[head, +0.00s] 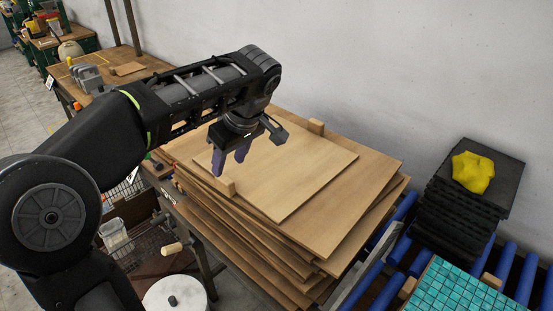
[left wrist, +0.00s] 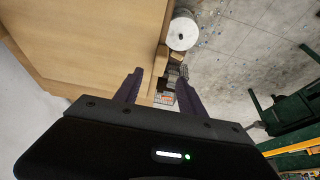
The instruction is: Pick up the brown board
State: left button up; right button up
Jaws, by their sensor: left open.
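The brown board (head: 300,170) lies flat on top of a stack of larger, unevenly laid boards (head: 345,215). Brown board surface also fills the upper left of the left wrist view (left wrist: 90,40). My left gripper (head: 230,163) is open and empty, with its purple fingers pointing down near the left edge of the top board. In the left wrist view the fingers (left wrist: 159,85) stand apart at the board's edge, with nothing between them. I cannot tell whether they touch the board. My right gripper is not in view.
Small wood blocks stand at the stack's left edge (head: 225,187) and back (head: 316,127). At right are blue rollers (head: 420,262), a teal mosaic sheet (head: 455,290) and a black stack (head: 462,200) under a yellow cloth (head: 473,172). A white drum (head: 175,295) stands below.

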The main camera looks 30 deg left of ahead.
aim_at(225, 179)
pick_arm(q)
jog(key=shift+b+x, duration=0.6)
jog(key=shift+x, duration=0.4)
jog(key=shift+r, duration=0.1)
jog(key=shift+f, duration=0.4)
jog(key=shift+x, duration=2.25)
jog(key=shift+w, duration=0.1)
grip_shut()
jog(key=shift+r, duration=0.1)
